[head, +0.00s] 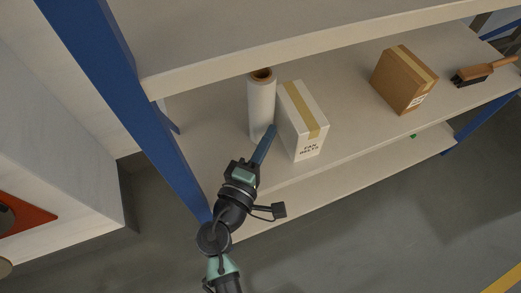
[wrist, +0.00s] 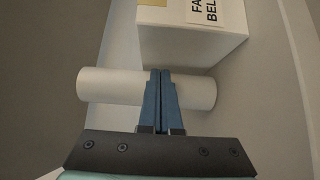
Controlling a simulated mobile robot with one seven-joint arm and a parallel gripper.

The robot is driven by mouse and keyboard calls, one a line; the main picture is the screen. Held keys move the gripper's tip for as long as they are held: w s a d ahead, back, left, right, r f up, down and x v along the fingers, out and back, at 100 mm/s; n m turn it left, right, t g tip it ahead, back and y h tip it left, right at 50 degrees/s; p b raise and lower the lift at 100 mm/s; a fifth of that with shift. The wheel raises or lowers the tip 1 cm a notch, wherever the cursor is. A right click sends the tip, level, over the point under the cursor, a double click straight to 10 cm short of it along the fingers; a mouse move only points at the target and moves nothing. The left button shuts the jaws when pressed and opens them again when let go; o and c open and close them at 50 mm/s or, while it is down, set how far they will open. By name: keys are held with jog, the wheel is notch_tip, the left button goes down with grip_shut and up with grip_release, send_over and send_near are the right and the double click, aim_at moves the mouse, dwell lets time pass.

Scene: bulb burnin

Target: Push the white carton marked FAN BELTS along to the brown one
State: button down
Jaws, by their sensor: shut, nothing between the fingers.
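The white carton marked FAN BELTS (head: 301,118) stands on the middle shelf with a tan tape strip on top. The brown carton (head: 403,80) stands on the same shelf further right, with a clear gap between them. My gripper (head: 271,130) is shut and empty, its blue fingers at the left side of the white carton near the front. In the wrist view the shut fingertips (wrist: 160,75) point toward the white carton (wrist: 190,40), with its label partly cut off at the top. I cannot tell whether they touch it.
A white roll (head: 261,105) with a brown core stands left of the white carton, close behind my fingers; it also shows in the wrist view (wrist: 110,84). A brush (head: 482,72) lies right of the brown carton. A blue post (head: 130,90) bounds the shelf (head: 350,115) at left.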

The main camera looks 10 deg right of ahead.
aim_at(282, 114)
jog(key=shift+x, duration=1.5)
jog(key=shift+d, duration=0.1)
jog(key=w+d, duration=0.1)
jog(key=d, duration=0.6)
jog(key=w+d, duration=0.1)
jog(key=d, duration=0.6)
jog(key=w+d+b, duration=0.1)
jog(key=d, duration=0.5)
jog(key=shift+w+d, duration=0.15)
jog(key=shift+d, duration=0.25)
jog(key=shift+a, duration=0.15)
